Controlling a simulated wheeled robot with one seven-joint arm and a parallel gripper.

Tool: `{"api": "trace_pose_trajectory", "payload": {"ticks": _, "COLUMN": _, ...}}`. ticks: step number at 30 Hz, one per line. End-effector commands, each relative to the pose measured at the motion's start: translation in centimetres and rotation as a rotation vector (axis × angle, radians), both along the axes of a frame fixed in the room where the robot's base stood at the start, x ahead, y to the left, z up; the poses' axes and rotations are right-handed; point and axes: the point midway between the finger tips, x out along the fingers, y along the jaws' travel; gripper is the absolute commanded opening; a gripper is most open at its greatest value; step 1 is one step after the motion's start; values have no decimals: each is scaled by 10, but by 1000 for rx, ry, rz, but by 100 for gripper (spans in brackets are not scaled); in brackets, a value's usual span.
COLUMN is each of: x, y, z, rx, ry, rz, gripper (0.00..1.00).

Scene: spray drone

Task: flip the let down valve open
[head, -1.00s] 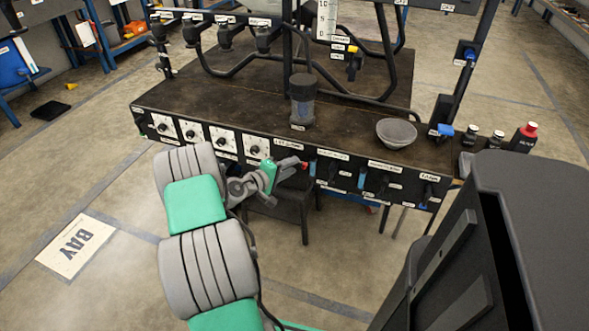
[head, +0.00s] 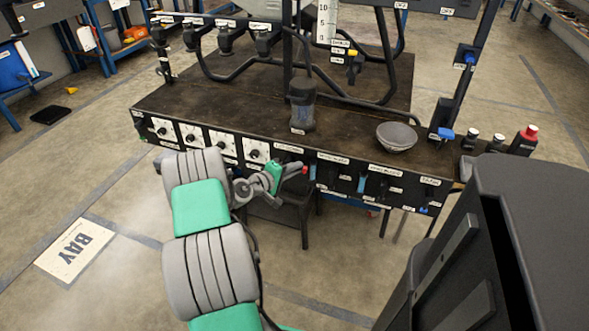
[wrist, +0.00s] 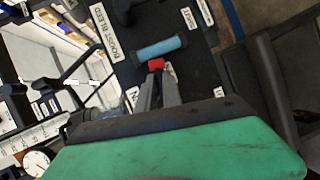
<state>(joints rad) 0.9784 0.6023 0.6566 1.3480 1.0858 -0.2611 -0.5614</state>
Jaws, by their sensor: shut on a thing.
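My gripper (head: 298,170) is at the front panel (head: 345,172) of the dark bench, near its middle. In the wrist view my gripper (wrist: 156,76) has its grey fingers shut on a small red part (wrist: 156,64), which also shows in the head view (head: 305,170). A light blue cylindrical handle (wrist: 159,48) lies just beyond the red part, crosswise to the fingers. I cannot read a let down label; the labels by the fingers are partly hidden.
White dials (head: 195,136) line the panel's left part. More levers (head: 376,185) are to the right. A jar (head: 301,103) and a grey bowl (head: 397,136) stand on the bench top.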

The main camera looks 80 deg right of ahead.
Motion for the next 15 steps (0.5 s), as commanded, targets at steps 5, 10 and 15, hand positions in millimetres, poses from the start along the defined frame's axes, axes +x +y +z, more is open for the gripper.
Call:
{"api": "trace_pose_trajectory", "payload": {"ticks": 5, "x": 0, "y": 0, "z": 0, "rx": 0, "ry": 0, "rz": 0, "gripper": 0}}
{"api": "trace_pose_trajectory", "payload": {"ticks": 10, "x": 1, "y": 0, "z": -2, "rx": 8, "ry": 83, "rz": 2, "gripper": 0}}
{"api": "trace_pose_trajectory", "payload": {"ticks": 15, "x": 1, "y": 0, "z": 4, "rx": 20, "ry": 213, "rz": 2, "gripper": 0}}
